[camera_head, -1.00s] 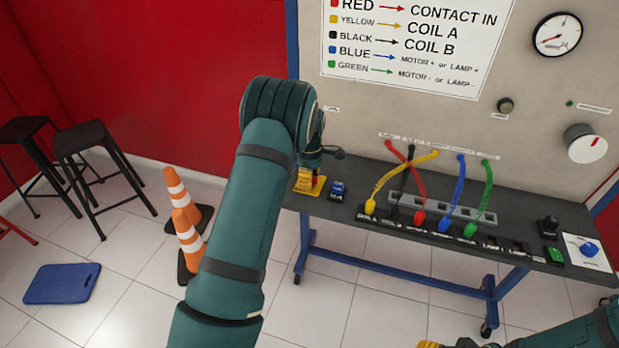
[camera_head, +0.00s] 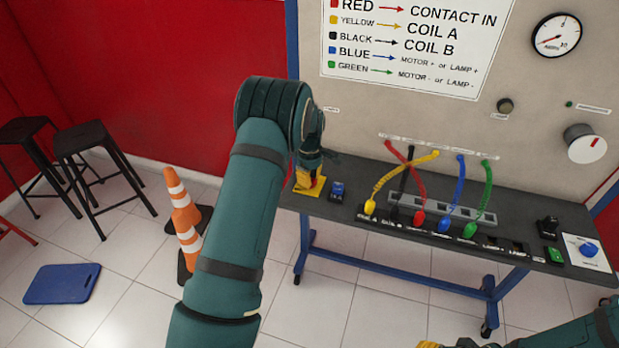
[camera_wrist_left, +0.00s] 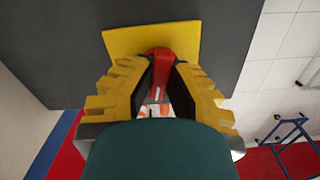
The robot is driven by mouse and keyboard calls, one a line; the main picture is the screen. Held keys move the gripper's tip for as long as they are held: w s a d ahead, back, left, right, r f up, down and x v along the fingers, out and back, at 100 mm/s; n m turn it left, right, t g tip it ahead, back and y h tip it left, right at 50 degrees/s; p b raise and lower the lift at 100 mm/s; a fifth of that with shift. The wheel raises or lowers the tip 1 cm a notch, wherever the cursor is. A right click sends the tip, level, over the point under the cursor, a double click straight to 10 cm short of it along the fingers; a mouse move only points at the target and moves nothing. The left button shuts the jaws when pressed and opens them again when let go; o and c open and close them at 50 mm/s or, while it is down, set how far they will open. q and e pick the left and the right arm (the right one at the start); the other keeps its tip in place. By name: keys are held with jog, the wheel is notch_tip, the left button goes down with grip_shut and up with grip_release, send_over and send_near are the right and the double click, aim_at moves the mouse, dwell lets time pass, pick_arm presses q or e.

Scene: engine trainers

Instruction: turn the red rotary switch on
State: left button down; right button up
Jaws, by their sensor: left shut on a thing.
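The red rotary switch (camera_head: 314,182) is on a yellow plate (camera_head: 299,187) at the left end of the dark bench, partly covered by my left gripper (camera_head: 309,170). In the left wrist view the red knob (camera_wrist_left: 160,68) stands on the yellow plate (camera_wrist_left: 122,41), between the yellow ridged fingers of my left gripper (camera_wrist_left: 157,88). The fingers are shut on the knob from both sides. My right gripper (camera_head: 445,344) shows only as a small part at the bottom edge of the head view, so its jaws cannot be read.
A small blue switch (camera_head: 337,190) is just right of the yellow plate. Coloured cables (camera_head: 419,185) stand plugged in along the bench (camera_head: 350,211). A blue knob (camera_head: 588,250) is at its right end. Traffic cones (camera_head: 184,215) and black stools (camera_head: 90,165) stand on the floor at left.

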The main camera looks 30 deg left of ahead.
pick_arm(q)
jog(key=m, duration=0.3)
jog(key=shift+f+m, duration=0.1)
jog(key=shift+m, duration=0.3)
jog(key=m, duration=0.3)
jog(key=shift+m, duration=0.3)
jog(key=m, duration=0.4)
jog(key=shift+b, duration=0.3)
jog(key=shift+m, duration=1.7)
jog(key=c, duration=1)
grip_release()
jog(key=shift+o, duration=0.3)
